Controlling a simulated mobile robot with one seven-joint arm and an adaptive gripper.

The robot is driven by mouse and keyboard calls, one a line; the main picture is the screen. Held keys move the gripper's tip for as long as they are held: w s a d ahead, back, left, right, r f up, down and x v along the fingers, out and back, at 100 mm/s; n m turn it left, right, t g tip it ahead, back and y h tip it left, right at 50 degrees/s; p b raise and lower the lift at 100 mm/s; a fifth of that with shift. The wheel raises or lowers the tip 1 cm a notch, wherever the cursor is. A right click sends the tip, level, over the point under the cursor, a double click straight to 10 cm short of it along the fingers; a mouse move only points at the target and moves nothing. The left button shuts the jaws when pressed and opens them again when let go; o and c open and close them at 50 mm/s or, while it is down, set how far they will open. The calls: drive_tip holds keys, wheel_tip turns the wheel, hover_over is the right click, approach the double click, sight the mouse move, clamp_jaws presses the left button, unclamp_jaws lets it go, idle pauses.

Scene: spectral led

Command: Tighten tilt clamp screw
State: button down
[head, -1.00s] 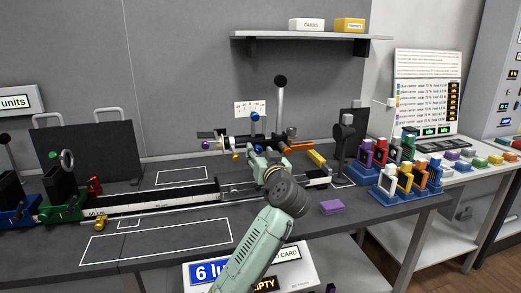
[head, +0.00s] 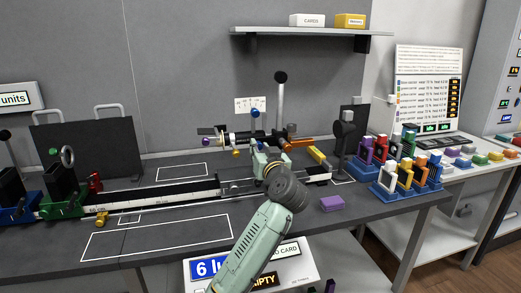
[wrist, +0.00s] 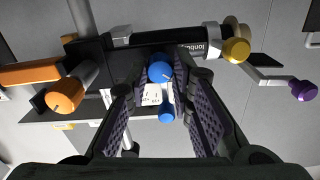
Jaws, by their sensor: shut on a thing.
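An optical mount (head: 240,138) stands on the rail, with small coloured knobs and handles. In the wrist view a blue round knob (wrist: 160,72) lies between the fingertips of my gripper (wrist: 162,78), which is shut on it. A second blue piece (wrist: 166,114) shows just below the knob, also between the fingers. A gold knob (wrist: 236,50) and a purple knob (wrist: 303,90) are to the right, and an orange knob (wrist: 64,95) is to the left. In the head view my own wrist partly hides the mount's lower part. No label shows which knob is the tilt clamp screw.
The black rail (head: 150,203) runs along the bench, with a green carriage (head: 65,204) at left. A purple block (head: 332,204) lies on the bench at right, near a rack of coloured frames (head: 405,178). A tall post (head: 280,100) rises behind the mount.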

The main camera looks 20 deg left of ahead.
drive_tip(key=shift+d+f+m+b, duration=0.1)
drive_tip(key=shift+f+m+b, duration=0.1)
drive_tip(key=shift+m+b, duration=0.15)
drive_tip(key=shift+m, duration=0.35)
drive_tip(key=shift+m+b, duration=0.45)
drive_tip(key=shift+m, duration=0.25)
drive_tip(key=shift+m+p, duration=2.15)
drive_tip(key=shift+m, duration=6.45)
drive_tip(key=c, duration=1.4)
unclamp_jaws()
